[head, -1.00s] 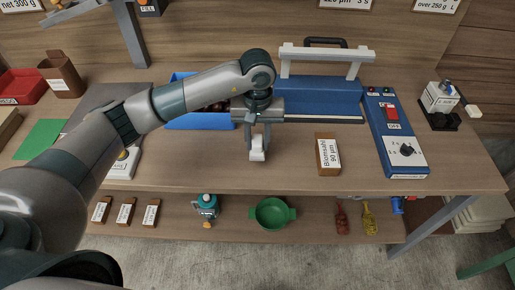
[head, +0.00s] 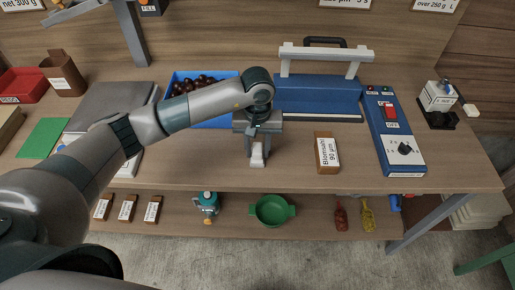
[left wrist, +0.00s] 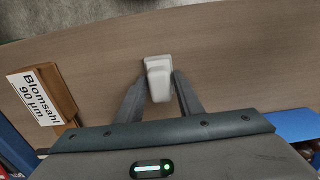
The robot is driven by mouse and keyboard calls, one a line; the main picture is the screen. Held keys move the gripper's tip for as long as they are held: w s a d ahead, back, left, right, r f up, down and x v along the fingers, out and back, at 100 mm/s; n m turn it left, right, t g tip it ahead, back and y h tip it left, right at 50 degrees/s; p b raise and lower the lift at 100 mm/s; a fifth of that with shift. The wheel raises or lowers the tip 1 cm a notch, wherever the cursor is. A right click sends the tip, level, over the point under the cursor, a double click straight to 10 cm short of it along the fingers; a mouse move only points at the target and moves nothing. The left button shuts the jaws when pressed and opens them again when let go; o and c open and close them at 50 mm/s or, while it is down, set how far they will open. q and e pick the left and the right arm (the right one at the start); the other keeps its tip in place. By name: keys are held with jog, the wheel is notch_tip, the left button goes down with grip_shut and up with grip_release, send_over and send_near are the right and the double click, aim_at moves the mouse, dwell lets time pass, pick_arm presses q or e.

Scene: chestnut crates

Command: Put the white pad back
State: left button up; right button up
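The white pad (head: 257,158) is a small white block with a wider end, near the front middle of the bench top. It also shows in the left wrist view (left wrist: 158,78), between my two fingers. My left gripper (head: 257,150) points down and is shut on the pad, with a finger against each side; its fingers (left wrist: 160,92) hide part of it. I cannot tell whether the pad's lower end touches the bench. My right gripper is in neither view.
A brown Blomsahl box (head: 326,153) stands just right of the gripper. Behind are a blue sealer (head: 318,95) and a blue tray (head: 213,122) of chestnuts. A blue switch panel (head: 400,145) and a black-based white device (head: 438,98) are at right. Bare bench lies around the pad.

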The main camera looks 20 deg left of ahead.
aim_at(258, 147)
pick_arm(q)
jog(key=shift+o, duration=0.9)
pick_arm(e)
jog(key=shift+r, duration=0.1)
pick_arm(q)
jog(key=shift+r, duration=0.3)
notch_tip(258, 147, up, 10)
jog(key=b, duration=0.4)
jog(key=shift+r, duration=0.85)
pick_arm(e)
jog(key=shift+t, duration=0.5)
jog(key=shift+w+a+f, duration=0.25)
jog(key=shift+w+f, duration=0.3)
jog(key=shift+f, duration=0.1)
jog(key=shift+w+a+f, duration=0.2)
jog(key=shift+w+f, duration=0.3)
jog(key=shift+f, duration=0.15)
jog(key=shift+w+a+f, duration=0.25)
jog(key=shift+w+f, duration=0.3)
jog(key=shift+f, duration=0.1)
